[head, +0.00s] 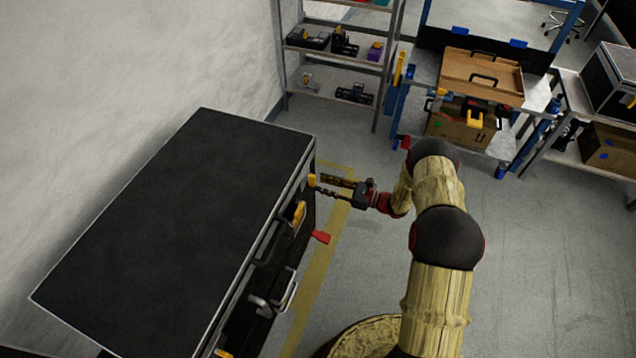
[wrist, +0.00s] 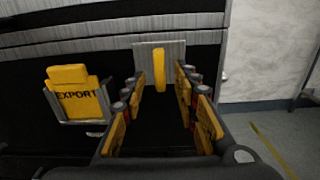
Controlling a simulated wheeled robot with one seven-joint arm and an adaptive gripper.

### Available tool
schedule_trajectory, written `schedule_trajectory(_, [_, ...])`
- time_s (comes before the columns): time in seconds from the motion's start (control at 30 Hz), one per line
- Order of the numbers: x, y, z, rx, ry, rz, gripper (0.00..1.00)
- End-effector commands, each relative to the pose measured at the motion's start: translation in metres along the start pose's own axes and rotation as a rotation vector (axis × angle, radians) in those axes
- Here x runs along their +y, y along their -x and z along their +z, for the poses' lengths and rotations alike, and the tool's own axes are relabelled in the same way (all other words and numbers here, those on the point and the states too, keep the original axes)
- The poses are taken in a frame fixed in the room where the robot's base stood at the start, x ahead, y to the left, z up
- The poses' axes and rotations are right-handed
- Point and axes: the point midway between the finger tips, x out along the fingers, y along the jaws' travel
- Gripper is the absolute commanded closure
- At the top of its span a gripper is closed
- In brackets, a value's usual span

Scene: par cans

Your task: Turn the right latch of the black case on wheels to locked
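The black case (head: 190,200) stands along the left of the head view, its front side facing my arm. Its right latch (head: 312,180) is a yellow handle at the far end of that front side. In the wrist view the latch (wrist: 159,69) stands upright on a grey metal plate (wrist: 143,55). My gripper (head: 322,186) is open and points at the latch. In the wrist view the fingers lie to the left and right of the handle, with clear gaps; contact is not visible. The wheels are out of sight.
A red piece (head: 321,237) and metal handles (head: 285,292) stick out from the case front. Shelves (head: 335,55) and a blue-framed cart (head: 540,100) stand farther back. Open floor (head: 540,250) lies to the right.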

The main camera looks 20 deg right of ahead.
Motion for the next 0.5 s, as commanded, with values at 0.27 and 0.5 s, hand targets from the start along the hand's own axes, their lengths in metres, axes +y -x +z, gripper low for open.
schedule_trajectory(0.27, [-0.001, 0.058, 0.000, 0.000, 0.001, -0.003, 0.70])
schedule_trajectory(0.5, [-0.001, 0.084, 0.000, 0.000, 0.001, -0.001, 0.70])
